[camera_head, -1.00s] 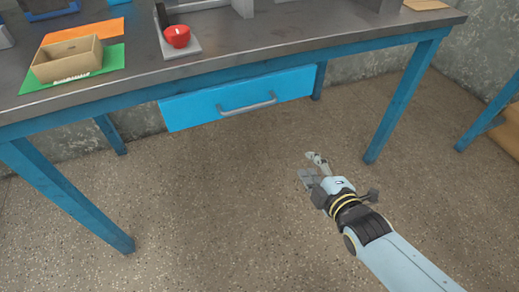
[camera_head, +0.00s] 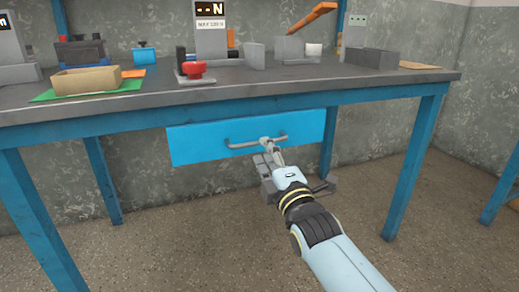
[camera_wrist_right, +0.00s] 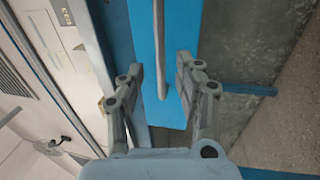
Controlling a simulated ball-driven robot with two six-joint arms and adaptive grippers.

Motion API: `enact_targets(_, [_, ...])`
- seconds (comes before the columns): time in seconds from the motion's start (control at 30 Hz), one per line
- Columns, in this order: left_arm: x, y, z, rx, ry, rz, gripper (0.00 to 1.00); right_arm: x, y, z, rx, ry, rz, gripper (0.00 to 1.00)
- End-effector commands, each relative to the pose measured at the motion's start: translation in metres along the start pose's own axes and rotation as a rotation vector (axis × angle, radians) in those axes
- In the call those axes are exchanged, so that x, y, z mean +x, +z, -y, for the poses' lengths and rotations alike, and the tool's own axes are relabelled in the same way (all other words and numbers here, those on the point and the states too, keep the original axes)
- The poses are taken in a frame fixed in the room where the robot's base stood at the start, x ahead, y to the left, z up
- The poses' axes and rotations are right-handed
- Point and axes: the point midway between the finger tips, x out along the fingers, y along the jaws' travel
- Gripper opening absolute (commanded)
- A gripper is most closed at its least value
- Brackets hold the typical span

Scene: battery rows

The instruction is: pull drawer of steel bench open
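The steel bench (camera_head: 390,88) has a grey top and blue legs. Its blue drawer (camera_head: 198,146) hangs under the top and looks shut. A grey bar handle (camera_head: 244,144) runs across the drawer front. My right gripper (camera_head: 268,150) is at the right part of the handle, in front of the drawer. In the right wrist view, my right gripper (camera_wrist_right: 160,76) is open, with one finger on each side of the handle (camera_wrist_right: 159,45). Gaps show between the fingers and the bar; the blue drawer front (camera_wrist_right: 176,112) lies behind. My left gripper is out of view.
On the bench top stand a cardboard box (camera_head: 86,80) on a green mat (camera_head: 52,95), a red knob-like part (camera_head: 194,69) and several grey fixtures. A bench leg (camera_head: 413,165) stands right of my right arm. The floor (camera_head: 190,240) in front of the drawer is clear.

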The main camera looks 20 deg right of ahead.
Motion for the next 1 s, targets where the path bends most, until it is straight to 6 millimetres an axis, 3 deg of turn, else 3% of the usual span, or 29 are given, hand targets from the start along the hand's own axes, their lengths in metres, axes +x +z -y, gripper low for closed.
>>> enact_targets(0.1, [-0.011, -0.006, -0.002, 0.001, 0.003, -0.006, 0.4, 0.021, 0.0, 0.003, 0.0, -0.001, 0.0, 0.34])
enact_targets(0.3, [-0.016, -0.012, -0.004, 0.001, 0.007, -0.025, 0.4, 0.041, 0.0, 0.002, 0.001, -0.003, 0.001, 0.34])
enact_targets(0.6, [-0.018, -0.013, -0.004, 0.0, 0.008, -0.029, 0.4, 0.044, 0.0, 0.001, 0.001, -0.003, 0.001, 0.34])
enact_targets(0.9, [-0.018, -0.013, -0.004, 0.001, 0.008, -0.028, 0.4, 0.044, 0.0, 0.001, 0.001, -0.002, 0.001, 0.0])
enact_targets(1.0, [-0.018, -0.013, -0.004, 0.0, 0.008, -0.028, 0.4, 0.044, 0.0, 0.001, 0.001, -0.003, 0.001, 0.0])
